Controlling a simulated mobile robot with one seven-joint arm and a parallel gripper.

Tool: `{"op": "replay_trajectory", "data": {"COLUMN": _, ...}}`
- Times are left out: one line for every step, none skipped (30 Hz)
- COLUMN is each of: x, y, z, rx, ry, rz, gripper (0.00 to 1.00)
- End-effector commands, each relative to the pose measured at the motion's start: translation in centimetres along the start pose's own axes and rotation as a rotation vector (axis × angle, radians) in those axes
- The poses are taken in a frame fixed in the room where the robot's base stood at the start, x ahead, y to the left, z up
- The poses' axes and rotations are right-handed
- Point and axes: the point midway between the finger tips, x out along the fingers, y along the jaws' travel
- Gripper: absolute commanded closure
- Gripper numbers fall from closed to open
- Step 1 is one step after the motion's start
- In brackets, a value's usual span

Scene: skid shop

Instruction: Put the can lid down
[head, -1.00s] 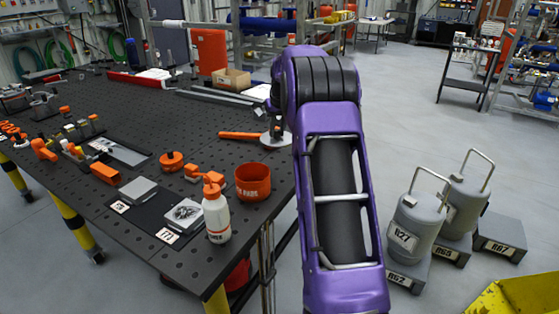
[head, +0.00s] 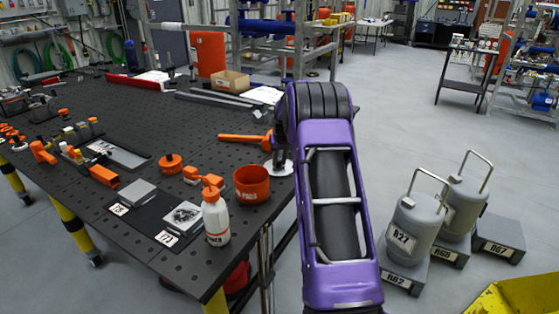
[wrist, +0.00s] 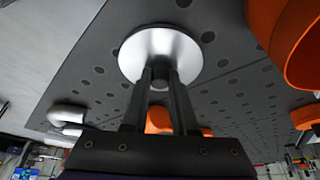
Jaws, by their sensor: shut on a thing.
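The can lid (wrist: 158,42) is a round silver disc with a dark knob at its middle. In the wrist view my gripper (wrist: 160,82) is shut on the knob. In the head view part of the lid (head: 283,168) shows beside the right edge of the dark perforated table (head: 165,105), and my purple arm hides the rest. I cannot tell whether the lid touches the tabletop. An open orange can (head: 251,186) stands in front of the lid to the left; it also shows in the wrist view (wrist: 285,35).
An orange-handled tool (head: 240,139) lies behind the lid. A white bottle (head: 215,218) stands near the table's front edge, with a black mat (head: 150,225) and orange parts to its left. Grey canisters (head: 412,228) stand on the floor at right.

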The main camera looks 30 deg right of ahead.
Motion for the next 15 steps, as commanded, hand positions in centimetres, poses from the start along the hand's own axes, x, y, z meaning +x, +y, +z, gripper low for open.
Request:
{"op": "replay_trajectory", "data": {"x": -0.06, "y": 0.00, "z": -0.05, "rx": 0.000, "ry": 0.001, "rz": 0.000, "gripper": 1.00}}
{"op": "replay_trajectory", "data": {"x": -0.06, "y": 0.00, "z": -0.05, "rx": 0.000, "ry": 0.001, "rz": 0.000, "gripper": 1.00}}
{"op": "replay_trajectory", "data": {"x": -0.04, "y": 0.00, "z": -0.04, "rx": 0.000, "ry": 0.001, "rz": 0.000, "gripper": 1.00}}
{"op": "replay_trajectory", "data": {"x": 0.02, "y": 0.00, "z": -0.01, "rx": 0.000, "ry": 0.000, "rz": 0.000, "gripper": 1.00}}
{"op": "replay_trajectory", "data": {"x": 0.12, "y": -0.01, "z": 0.03, "rx": 0.000, "ry": 0.000, "rz": 0.000, "gripper": 1.00}}
{"op": "replay_trajectory", "data": {"x": 0.27, "y": -0.01, "z": 0.10, "rx": 0.000, "ry": 0.000, "rz": 0.000, "gripper": 1.00}}
{"op": "replay_trajectory", "data": {"x": 0.36, "y": -0.01, "z": 0.14, "rx": 0.000, "ry": 0.000, "rz": 0.000, "gripper": 1.00}}
{"op": "replay_trajectory", "data": {"x": 0.35, "y": -0.01, "z": 0.14, "rx": 0.000, "ry": 0.000, "rz": 0.000, "gripper": 0.72}}
{"op": "replay_trajectory", "data": {"x": 0.26, "y": -0.01, "z": 0.10, "rx": 0.000, "ry": 0.000, "rz": 0.000, "gripper": 0.65}}
{"op": "replay_trajectory", "data": {"x": 0.26, "y": -0.01, "z": 0.10, "rx": 0.000, "ry": 0.000, "rz": 0.000, "gripper": 0.59}}
{"op": "replay_trajectory", "data": {"x": 0.27, "y": -0.01, "z": 0.11, "rx": 0.000, "ry": 0.000, "rz": 0.000, "gripper": 0.54}}
{"op": "replay_trajectory", "data": {"x": 0.27, "y": -0.02, "z": 0.11, "rx": 0.000, "ry": 0.000, "rz": 0.000, "gripper": 0.47}}
{"op": "replay_trajectory", "data": {"x": 0.27, "y": -0.02, "z": 0.11, "rx": 0.000, "ry": 0.000, "rz": 0.000, "gripper": 0.44}}
{"op": "replay_trajectory", "data": {"x": 0.26, "y": -0.02, "z": 0.11, "rx": 0.000, "ry": 0.000, "rz": 0.000, "gripper": 0.44}}
{"op": "replay_trajectory", "data": {"x": 0.26, "y": -0.01, "z": 0.11, "rx": -0.001, "ry": 0.000, "rz": 0.000, "gripper": 0.44}}
